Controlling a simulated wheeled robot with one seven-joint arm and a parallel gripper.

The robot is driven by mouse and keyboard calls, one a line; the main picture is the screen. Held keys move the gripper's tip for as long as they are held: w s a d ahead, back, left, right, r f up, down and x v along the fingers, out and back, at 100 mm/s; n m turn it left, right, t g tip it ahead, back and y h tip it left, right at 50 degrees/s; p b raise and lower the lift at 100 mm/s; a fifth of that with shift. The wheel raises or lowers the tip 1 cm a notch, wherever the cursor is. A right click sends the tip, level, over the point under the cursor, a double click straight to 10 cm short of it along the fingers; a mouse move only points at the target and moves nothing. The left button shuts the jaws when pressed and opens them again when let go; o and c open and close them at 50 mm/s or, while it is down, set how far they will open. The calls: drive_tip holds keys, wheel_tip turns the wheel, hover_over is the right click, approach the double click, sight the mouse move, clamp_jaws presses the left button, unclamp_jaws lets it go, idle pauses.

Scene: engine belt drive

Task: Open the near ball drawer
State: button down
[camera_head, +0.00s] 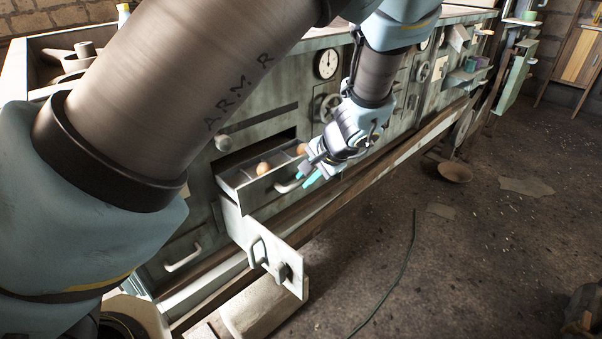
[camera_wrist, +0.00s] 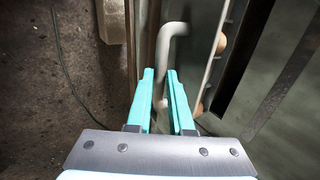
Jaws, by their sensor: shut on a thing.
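The ball drawer (camera_head: 262,195) stands pulled out of the grey-green cabinet in the head view. A tan ball (camera_head: 263,168) and another ball (camera_head: 301,149) lie in it; the balls also show at the right in the wrist view (camera_wrist: 222,42). The drawer's bent grey handle (camera_wrist: 165,45) is on its front face and runs down between my teal fingers. My gripper (camera_head: 311,180) is at the right end of this handle, shut on it. My fingers also show in the wrist view (camera_wrist: 166,80) and partly hide the handle's lower end.
Below, an open panel (camera_head: 285,262) with a handle juts out from the cabinet. A long wooden rail (camera_head: 375,163) runs along the cabinet front. A dark cable (camera_head: 405,262) lies on the floor, with a round bowl (camera_head: 455,172) farther back. Floor to the right is mostly clear.

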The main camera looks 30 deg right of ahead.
drive_tip(key=c, duration=0.8)
unclamp_jaws()
drive_tip(key=b+v, duration=0.1)
drive_tip(key=v, duration=0.9)
drive_tip(key=shift+s+r, duration=0.2)
drive_tip(key=shift+r, duration=0.15)
drive_tip(key=w+a+f+n+g, duration=0.1)
drive_tip(key=w+a+n+g, duration=0.15)
drive_tip(key=w+a, duration=0.45)
drive_tip(key=w+a+f+n+g, duration=0.15)
drive_tip(key=w+a+n, duration=0.25)
drive_tip(key=a, duration=0.7)
drive_tip(key=s+a+r+n+g+h, duration=0.1)
drive_tip(key=a+n, duration=0.7)
drive_tip(key=a, duration=1.4)
drive_tip(key=shift+s+a+r, duration=0.25)
drive_tip(key=shift+s+r, duration=0.05)
drive_tip(key=shift+r, duration=0.3)
